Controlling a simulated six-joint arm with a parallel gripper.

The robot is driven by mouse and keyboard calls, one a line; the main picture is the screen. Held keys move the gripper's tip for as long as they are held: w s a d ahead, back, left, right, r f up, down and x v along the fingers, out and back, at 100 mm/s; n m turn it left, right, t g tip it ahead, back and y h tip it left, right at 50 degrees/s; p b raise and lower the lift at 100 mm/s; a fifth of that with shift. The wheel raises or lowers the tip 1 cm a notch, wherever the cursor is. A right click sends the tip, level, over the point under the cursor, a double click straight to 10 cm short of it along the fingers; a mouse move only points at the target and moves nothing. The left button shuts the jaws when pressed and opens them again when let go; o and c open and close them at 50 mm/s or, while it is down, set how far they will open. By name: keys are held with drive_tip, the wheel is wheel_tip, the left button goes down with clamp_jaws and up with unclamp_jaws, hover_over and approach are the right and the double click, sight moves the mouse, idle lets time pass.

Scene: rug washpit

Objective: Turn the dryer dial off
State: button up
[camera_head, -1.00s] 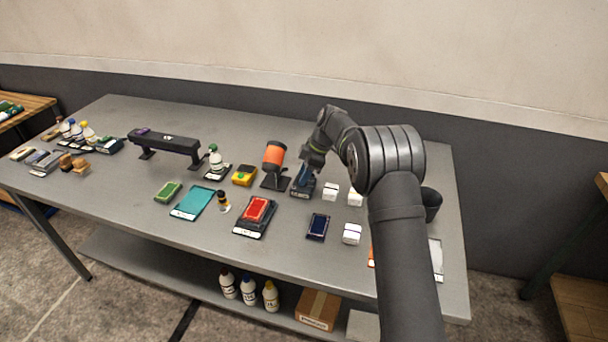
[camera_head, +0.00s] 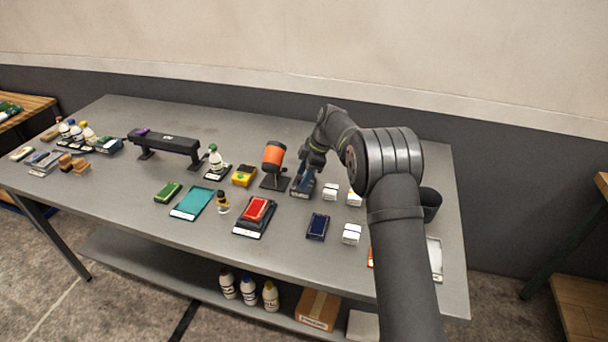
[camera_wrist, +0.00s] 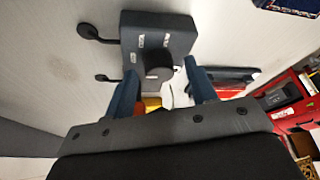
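A dark blue-grey control box (camera_head: 302,187) stands toward the back of the table, right of the orange dryer (camera_head: 274,156). In the wrist view the box (camera_wrist: 150,28) shows small white labels around a round dark dial (camera_wrist: 158,64). My gripper (camera_head: 308,172) is over the box and partly hides it in the head view. In the wrist view my gripper (camera_wrist: 164,84) has its two blue fingers apart, one on each side of the dial. Whether they touch the dial cannot be told. The dial's pointer setting is not readable.
White blocks (camera_head: 330,191) stand close on the right of the box. A dark blue tray (camera_head: 317,227) and a red-topped device (camera_head: 257,211) lie in front. A yellow device (camera_head: 243,176) is left of the dryer. A dark cup (camera_head: 430,204) stands behind my arm.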

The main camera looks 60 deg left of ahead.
drive_tip(key=v, duration=1.7)
drive_tip(key=shift+r, duration=0.2)
drive_tip(key=x, duration=1.7)
drive_tip(key=shift+f, duration=0.2)
